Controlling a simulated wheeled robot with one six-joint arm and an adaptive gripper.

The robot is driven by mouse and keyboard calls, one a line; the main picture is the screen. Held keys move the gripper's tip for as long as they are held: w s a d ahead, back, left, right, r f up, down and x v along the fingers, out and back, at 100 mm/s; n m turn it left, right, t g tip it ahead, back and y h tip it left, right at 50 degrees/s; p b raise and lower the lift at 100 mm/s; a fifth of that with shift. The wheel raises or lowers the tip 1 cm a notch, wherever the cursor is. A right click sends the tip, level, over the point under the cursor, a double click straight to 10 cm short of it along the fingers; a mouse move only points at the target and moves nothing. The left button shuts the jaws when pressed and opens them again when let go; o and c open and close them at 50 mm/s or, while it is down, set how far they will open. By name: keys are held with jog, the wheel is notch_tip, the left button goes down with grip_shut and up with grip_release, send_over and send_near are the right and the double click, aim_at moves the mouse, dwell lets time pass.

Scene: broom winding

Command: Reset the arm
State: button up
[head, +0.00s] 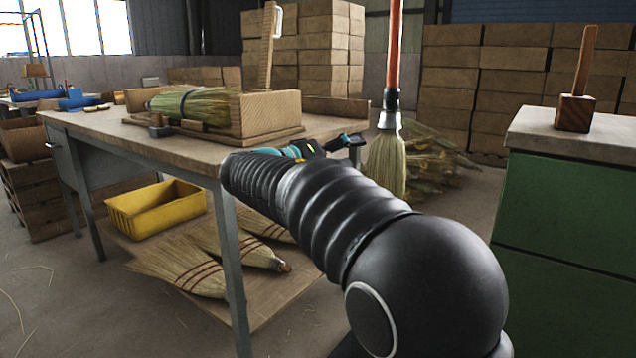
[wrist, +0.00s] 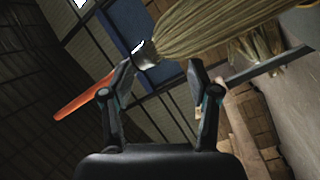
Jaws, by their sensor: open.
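My arm reaches forward across the head view, and my gripper (head: 343,143) is at its far end beside the workbench's right corner. In the wrist view my gripper (wrist: 160,72) is open, its two fingers spread with nothing between them. A broom with a red handle (head: 394,45), silver collar and straw bristles (head: 386,165) stands upright to the right of my gripper. In the wrist view the broom's bristles (wrist: 210,28) and red handle (wrist: 80,103) show beyond the fingers, apart from them. The bristles' lower end is partly hidden behind my arm.
A workbench (head: 180,143) holds a wooden box (head: 265,115) and a straw bundle (head: 195,106). A yellow crate (head: 155,208) and several broom heads (head: 190,262) lie below. A green cabinet (head: 565,215) with a wooden mallet (head: 576,110) stands right. Stacked cartons (head: 480,90) fill the back.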

jog(key=s+d+f+n+g+y+p, duration=0.25)
jog(key=s+f+y, duration=0.25)
jog(key=s+f, duration=0.35)
jog(key=s+d+f+n+g+y+p, duration=0.1)
jog(key=s+d+f+n+g+y, duration=0.3)
jog(key=s+f, duration=0.45)
jog(key=s+f+m+y+p, duration=0.2)
jog(key=s+m+y+p, duration=0.3)
jog(key=s, duration=0.9)
jog(key=s+d+r+m+t+y+p, duration=0.1)
jog(key=s+d+r+t+p, duration=0.1)
jog(key=s+d+r, duration=0.1)
jog(key=shift+s+d+r, duration=0.15)
jog(key=shift+s+r, duration=0.6)
jog(key=shift+r, duration=0.05)
jog(key=shift+t, duration=0.25)
